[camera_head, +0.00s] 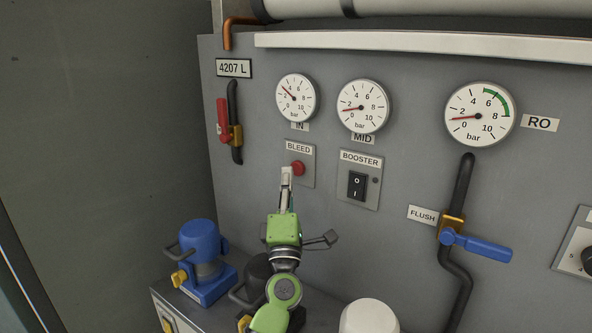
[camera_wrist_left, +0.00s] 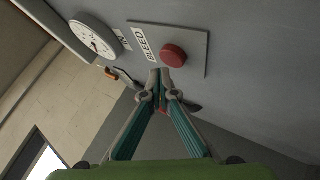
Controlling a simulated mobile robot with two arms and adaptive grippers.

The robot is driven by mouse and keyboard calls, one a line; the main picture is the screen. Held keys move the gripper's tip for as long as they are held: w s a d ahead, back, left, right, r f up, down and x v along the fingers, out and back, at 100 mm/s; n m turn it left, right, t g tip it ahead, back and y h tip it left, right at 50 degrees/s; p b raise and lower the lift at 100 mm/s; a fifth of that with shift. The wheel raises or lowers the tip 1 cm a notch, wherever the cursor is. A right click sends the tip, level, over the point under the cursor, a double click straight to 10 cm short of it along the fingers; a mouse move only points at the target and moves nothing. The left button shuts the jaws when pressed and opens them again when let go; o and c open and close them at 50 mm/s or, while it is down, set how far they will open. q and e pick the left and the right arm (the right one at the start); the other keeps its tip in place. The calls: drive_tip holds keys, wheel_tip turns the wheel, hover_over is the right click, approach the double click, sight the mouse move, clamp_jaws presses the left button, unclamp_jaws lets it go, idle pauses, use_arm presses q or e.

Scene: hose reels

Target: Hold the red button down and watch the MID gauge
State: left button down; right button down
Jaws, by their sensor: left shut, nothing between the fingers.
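The red button (camera_head: 299,168) sits on the plate labelled BLEED on the grey panel. It also shows in the left wrist view (camera_wrist_left: 174,55). My left gripper (camera_head: 286,172) is shut and empty, its fingertips close beside the button's left edge in the head view. In the left wrist view the closed fingertips (camera_wrist_left: 160,74) lie just below the button; I cannot tell whether they touch it. The MID gauge (camera_head: 363,106) is in clear view, its red needle pointing left, between 0 and 2 bar. My right gripper is not in view.
The IN gauge (camera_head: 296,97) is above the button. The BOOSTER switch (camera_head: 357,186) is to its right. A red-handled valve (camera_head: 224,120) is at left and a blue-handled FLUSH valve (camera_head: 476,245) at right. A blue pump (camera_head: 203,253) stands below.

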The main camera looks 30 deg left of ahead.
use_arm(q)
drive_tip(key=shift+w, duration=0.15)
idle(0.3)
drive_tip(key=shift+w, duration=0.3)
drive_tip(key=shift+w+d, duration=0.1)
drive_tip(key=shift+w, duration=0.45)
idle(2.2)
drive_tip(key=shift+s, duration=0.1)
idle(0.7)
drive_tip(key=shift+s+p, duration=0.3)
drive_tip(key=shift+s, duration=0.6)
drive_tip(key=s, duration=0.1)
drive_tip(key=s+p, duration=0.1)
drive_tip(key=s, duration=0.3)
drive_tip(key=shift+a+p, duration=0.3)
drive_tip(key=shift+p, duration=0.05)
